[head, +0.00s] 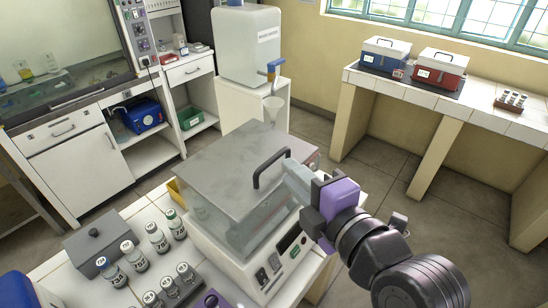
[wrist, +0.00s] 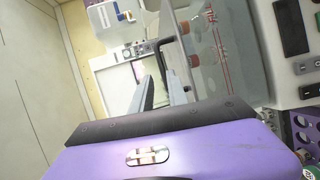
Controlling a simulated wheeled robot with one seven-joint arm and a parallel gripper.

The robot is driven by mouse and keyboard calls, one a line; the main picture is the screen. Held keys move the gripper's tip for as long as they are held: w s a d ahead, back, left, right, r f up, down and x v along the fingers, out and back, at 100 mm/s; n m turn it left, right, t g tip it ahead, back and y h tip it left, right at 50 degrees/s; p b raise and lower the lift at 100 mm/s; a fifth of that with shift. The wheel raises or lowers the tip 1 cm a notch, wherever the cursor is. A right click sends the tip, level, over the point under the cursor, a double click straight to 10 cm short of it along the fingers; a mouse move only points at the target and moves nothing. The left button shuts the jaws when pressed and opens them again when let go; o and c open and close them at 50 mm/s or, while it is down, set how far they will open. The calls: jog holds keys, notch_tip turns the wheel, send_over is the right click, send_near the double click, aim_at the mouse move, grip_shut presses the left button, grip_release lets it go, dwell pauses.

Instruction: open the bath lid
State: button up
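The water bath (head: 290,258) stands on the white bench, with its control panel on the front. Its grey metal lid (head: 215,165) lies flat over the top and looks shut. A black loop handle (head: 270,165) stands up at the lid's right side; a dark handle also shows in the wrist view (wrist: 186,62). My gripper (head: 287,168) reaches in from the right, its fingertips close to the handle. In the wrist view my two grey fingers (wrist: 157,80) are apart, with a gap between them. I cannot tell whether either finger touches the handle.
Several capped bottles (head: 157,238) and a grey lidded box (head: 98,248) stand left of the bath. A white water tank (head: 247,45) with a tap stands behind. A blue box (head: 385,54) and a red box (head: 440,68) sit on the far-right bench. Floor right of the bath is clear.

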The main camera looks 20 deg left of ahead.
aim_at(274, 157)
jog(key=shift+n, duration=0.4)
jog(key=p+x, duration=0.1)
jog(key=x, duration=0.3)
jog(key=p+x, duration=0.1)
jog(key=x, duration=0.2)
jog(key=shift+w+a+f, duration=0.2)
jog(key=shift+a+f, duration=0.1)
grip_shut()
dwell(0.9)
